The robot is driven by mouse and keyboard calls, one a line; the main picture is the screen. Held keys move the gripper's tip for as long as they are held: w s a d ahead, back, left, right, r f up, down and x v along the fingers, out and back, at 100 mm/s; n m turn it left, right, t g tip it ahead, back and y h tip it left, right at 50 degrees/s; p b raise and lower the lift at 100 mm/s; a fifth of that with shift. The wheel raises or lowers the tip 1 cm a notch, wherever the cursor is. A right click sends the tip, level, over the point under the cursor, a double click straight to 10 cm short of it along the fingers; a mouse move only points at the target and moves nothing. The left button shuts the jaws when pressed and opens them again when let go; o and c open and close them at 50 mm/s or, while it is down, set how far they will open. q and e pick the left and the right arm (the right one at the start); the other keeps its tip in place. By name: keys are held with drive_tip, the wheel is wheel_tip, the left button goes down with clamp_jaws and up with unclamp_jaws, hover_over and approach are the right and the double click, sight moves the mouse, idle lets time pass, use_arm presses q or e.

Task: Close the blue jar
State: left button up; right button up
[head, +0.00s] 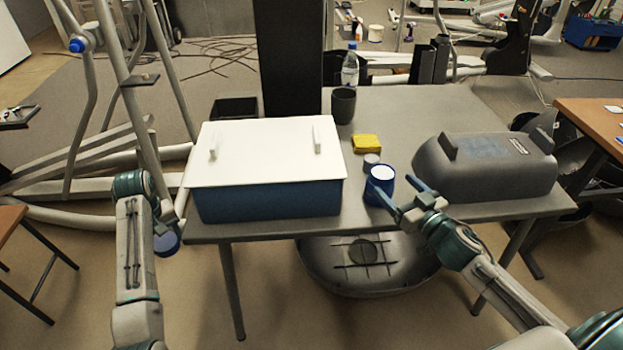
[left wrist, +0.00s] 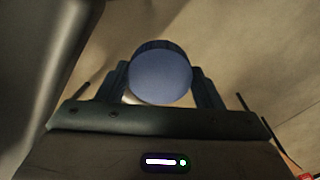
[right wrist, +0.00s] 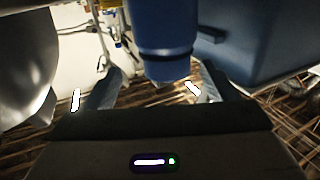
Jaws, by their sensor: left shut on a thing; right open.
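The blue jar (head: 379,194) stands near the front edge of the grey table, with a white top surface showing. My right gripper (head: 392,184) is open, with its fingers close to the jar, one on each side. In the right wrist view the jar (right wrist: 162,35) shows between the spread fingers (right wrist: 150,92). My left gripper (head: 168,229) is shut on a round blue lid (head: 166,244), off the table's left front corner. The lid (left wrist: 160,78) also shows between the left fingers (left wrist: 161,84) in the left wrist view.
A blue box with a white cover (head: 265,165) fills the table's left part. A grey upturned casing (head: 480,172) lies at the right. A yellow block (head: 366,144), a small grey cylinder (head: 371,160), a dark cup (head: 343,105) and a bottle (head: 350,67) stand behind the jar.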

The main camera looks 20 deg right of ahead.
sight(390, 184)
drive_tip(key=shift+w+a, duration=0.1)
drive_tip(key=shift+w, duration=0.1)
use_arm(q)
drive_tip(key=shift+f, duration=0.1)
drive_tip(key=shift+f+b, duration=1.05)
drive_tip(key=shift+b, duration=0.1)
use_arm(e)
drive_tip(key=shift+w+a, duration=0.25)
drive_tip(key=shift+w, duration=0.4)
drive_tip(key=shift+w+a, duration=0.25)
drive_tip(key=shift+w, duration=0.4)
use_arm(q)
drive_tip(key=shift+f+b, duration=0.45)
drive_tip(key=shift+f, duration=0.05)
use_arm(e)
drive_tip(key=shift+w+a+r, duration=0.1)
drive_tip(key=shift+w+a, duration=0.05)
drive_tip(key=shift+w, duration=0.45)
drive_tip(key=shift+w+a+r, duration=0.1)
drive_tip(key=shift+w, duration=0.5)
drive_tip(key=c, duration=1.3)
drive_tip(key=shift+r, duration=0.1)
drive_tip(key=shift+c, duration=0.2)
